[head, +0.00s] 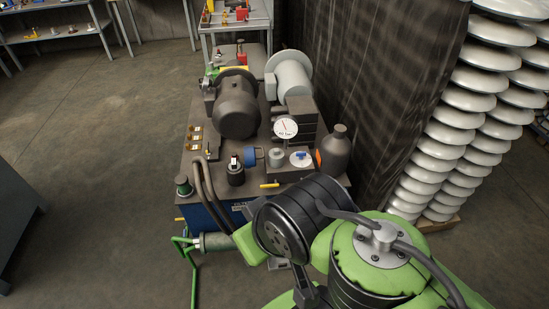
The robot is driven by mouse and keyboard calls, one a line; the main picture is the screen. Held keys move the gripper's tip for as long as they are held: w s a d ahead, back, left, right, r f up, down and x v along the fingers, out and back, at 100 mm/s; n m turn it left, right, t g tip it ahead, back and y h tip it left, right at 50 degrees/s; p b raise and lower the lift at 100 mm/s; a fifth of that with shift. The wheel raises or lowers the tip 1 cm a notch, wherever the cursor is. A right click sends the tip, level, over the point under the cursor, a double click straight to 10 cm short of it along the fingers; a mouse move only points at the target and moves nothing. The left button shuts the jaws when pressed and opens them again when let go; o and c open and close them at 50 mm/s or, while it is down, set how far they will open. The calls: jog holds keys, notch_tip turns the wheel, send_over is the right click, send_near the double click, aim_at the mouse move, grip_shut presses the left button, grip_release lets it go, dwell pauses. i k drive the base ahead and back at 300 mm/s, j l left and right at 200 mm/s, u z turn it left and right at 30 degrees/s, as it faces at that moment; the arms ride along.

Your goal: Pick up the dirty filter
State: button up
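I cannot tell for sure which thing is the dirty filter. A grey-green cylinder (216,242) lies sideways low in front of the power unit, between a thin green tubular frame (191,262) and a green link of my arm. Whether it touches either is unclear. The unit's blue tank (202,216) has a label that seems to start with "FILTE", partly hidden by my arm. On its top stand a dark canister (235,176) and a small grey cylinder (276,157). My arm fills the lower right. My gripper is not visible.
A pressure gauge (285,127), a dark motor (237,104) and a dark bottle-shaped vessel (334,149) crowd the unit's top. Two curved hoses (204,187) run down its front. White insulator stacks (466,110) stand at right by a dark curtain (385,90).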

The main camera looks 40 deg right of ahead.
aim_at(234, 166)
jog(key=l, duration=1.35)
jog(key=i+l, duration=0.2)
jog(key=j, duration=0.4)
jog(key=k+j, duration=0.15)
jog(key=j, duration=0.65)
jog(key=i+j, duration=0.2)
jog(key=j, duration=0.15)
jog(key=i+j, duration=0.15)
jog(key=j, duration=0.2)
jog(key=i+j, duration=0.2)
jog(key=j, duration=0.15)
jog(key=i+j, duration=0.1)
jog(key=i, duration=0.55)
